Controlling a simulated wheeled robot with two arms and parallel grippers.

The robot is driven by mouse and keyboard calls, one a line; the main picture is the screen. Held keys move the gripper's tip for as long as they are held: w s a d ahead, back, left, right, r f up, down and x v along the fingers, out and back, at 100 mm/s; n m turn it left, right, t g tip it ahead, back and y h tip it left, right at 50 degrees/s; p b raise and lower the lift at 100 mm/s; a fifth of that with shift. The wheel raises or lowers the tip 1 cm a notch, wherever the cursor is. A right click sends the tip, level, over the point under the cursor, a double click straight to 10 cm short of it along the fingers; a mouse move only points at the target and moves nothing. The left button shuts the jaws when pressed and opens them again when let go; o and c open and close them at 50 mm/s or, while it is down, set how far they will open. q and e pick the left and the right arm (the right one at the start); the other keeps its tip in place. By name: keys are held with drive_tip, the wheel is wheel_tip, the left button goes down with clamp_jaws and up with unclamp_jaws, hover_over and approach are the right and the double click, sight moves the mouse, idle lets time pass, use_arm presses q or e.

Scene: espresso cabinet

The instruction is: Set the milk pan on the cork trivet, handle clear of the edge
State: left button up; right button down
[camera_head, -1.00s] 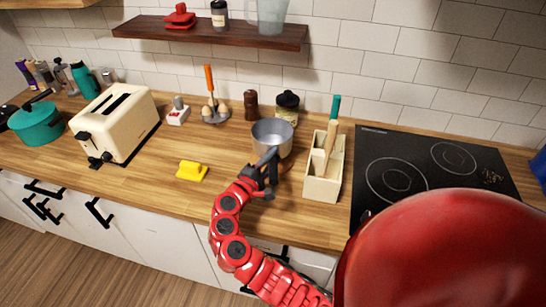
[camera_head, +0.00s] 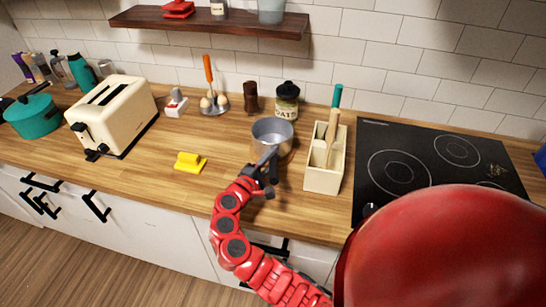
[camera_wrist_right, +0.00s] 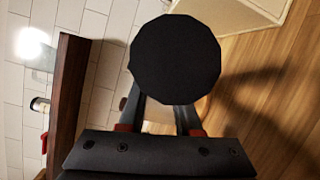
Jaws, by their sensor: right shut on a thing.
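The milk pan (camera_head: 271,137) is a small grey metal pan in the middle of the head view, upright over the counter. Its dark handle points toward me. My right gripper (camera_head: 266,176) is shut on that handle. In the right wrist view, a dark, many-sided round shape (camera_wrist_right: 175,58) sits at the fingers and blocks what lies beyond; it looks like the handle's end. I cannot make out the cork trivet in either view. I cannot tell whether the pan touches the surface below it. My left gripper is out of view.
A cream utensil holder (camera_head: 325,176) stands close right of the pan, with the black hob (camera_head: 398,165) beyond it. An oats jar (camera_head: 287,102) and a dark mill (camera_head: 250,97) stand behind.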

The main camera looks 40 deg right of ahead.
drive_tip(key=shift+f+b, duration=0.3)
drive_tip(key=c, duration=0.5)
unclamp_jaws()
drive_tip(key=shift+f, duration=0.15)
drive_tip(key=shift+a, duration=0.1)
drive_tip(key=shift+s+a, duration=0.1)
drive_tip(key=shift+a, duration=0.2)
drive_tip(key=b+v, duration=0.3)
drive_tip(key=v, duration=1.3)
drive_tip(key=shift+s+a+b, duration=0.2)
drive_tip(key=shift+a+b, duration=0.1)
